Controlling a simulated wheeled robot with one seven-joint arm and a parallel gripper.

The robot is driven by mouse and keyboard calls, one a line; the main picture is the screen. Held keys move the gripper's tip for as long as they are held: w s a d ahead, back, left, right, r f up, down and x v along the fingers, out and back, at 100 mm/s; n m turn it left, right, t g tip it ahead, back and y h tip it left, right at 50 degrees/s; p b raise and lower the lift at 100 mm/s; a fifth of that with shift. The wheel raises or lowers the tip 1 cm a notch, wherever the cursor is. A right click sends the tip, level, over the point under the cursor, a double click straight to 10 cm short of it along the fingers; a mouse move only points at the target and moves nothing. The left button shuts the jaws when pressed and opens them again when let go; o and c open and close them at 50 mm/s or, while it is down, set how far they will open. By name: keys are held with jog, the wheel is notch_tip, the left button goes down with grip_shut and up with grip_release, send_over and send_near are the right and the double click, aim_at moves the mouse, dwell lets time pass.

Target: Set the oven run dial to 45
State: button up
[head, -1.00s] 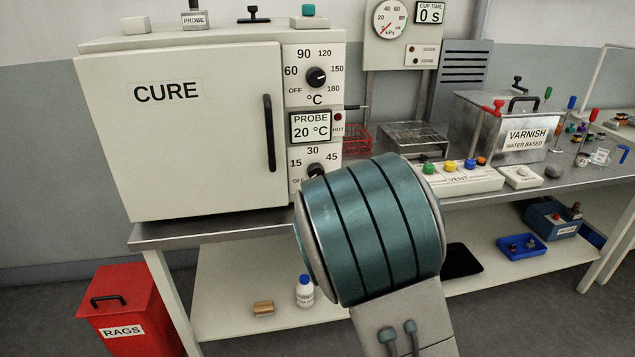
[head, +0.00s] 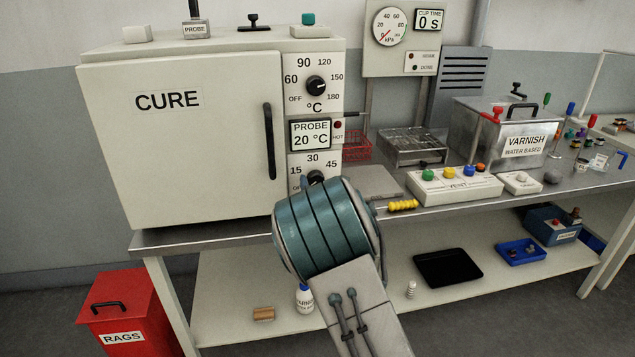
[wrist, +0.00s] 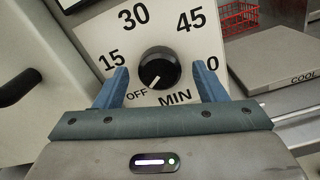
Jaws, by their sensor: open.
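The oven (head: 190,140) is the pale cabinet marked CURE, its door shut. Its run dial, a black round knob (wrist: 159,67), sits on a white panel marked OFF, 15, 30, 45 and MIN in the wrist view. A light mark on the knob points down-left, toward OFF. My gripper (wrist: 160,72) is open, with one blue finger on each side of the knob and visible gaps between. Whether the fingertips reach to the knob's depth is unclear. In the head view the run dial (head: 316,177) is partly hidden by my arm, and the gripper is hidden behind it.
The temperature dial (head: 316,86) and probe display (head: 311,134) are above the run dial. A red wire basket (head: 357,147) and metal rack (head: 413,145) stand right of the oven.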

jog(key=shift+w+a, duration=0.15)
jog(key=shift+w, duration=0.3)
jog(key=c, duration=1)
jog(key=shift+o, duration=0.2)
